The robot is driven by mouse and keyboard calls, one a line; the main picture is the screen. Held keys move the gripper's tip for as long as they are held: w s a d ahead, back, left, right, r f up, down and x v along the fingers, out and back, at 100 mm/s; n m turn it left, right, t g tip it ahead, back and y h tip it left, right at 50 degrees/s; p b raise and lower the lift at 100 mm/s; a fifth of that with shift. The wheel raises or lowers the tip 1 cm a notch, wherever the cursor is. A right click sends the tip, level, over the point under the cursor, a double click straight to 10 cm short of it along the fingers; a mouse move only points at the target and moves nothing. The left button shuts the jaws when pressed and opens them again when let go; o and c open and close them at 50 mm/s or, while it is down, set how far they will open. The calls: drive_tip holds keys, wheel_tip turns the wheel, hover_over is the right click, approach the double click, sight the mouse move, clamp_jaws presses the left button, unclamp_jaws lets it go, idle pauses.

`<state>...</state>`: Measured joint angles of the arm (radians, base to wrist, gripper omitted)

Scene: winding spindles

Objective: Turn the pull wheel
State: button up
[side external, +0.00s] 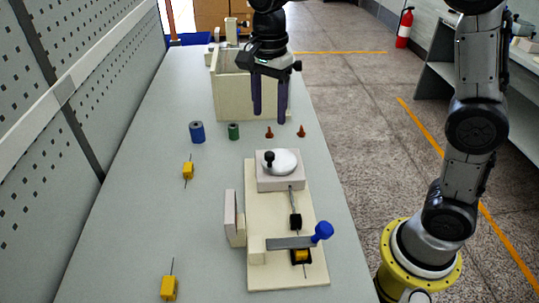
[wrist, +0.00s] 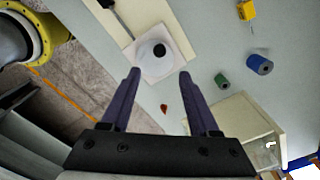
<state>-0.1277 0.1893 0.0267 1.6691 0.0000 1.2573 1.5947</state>
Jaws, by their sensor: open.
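The pull wheel (side external: 286,163) is a white disc with a black knob (side external: 269,156) standing near its left edge. It sits on a light block at the far end of a cream fixture board (side external: 262,200). In the wrist view the wheel (wrist: 147,57) shows just beyond the fingertips, with its dark knob (wrist: 159,50). My gripper (side external: 269,118) points down with its two purple fingers apart and nothing between them. It is above the table, behind the wheel and apart from it. The gripper also shows in the wrist view (wrist: 159,73).
A blue spool (side external: 197,132), a green spool (side external: 233,132) and two small red-brown cones (side external: 269,132) stand behind the fixture. Yellow pieces (side external: 188,170) lie at left. A blue-knobbed lever (side external: 321,231) crosses the fixture's near end. A cream box (side external: 228,95) stands behind my gripper.

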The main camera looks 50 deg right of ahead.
sight(269, 154)
wheel_tip(269, 154, down, 14)
drive_tip(key=shift+r, duration=0.25)
idle(0.3)
clamp_jaws()
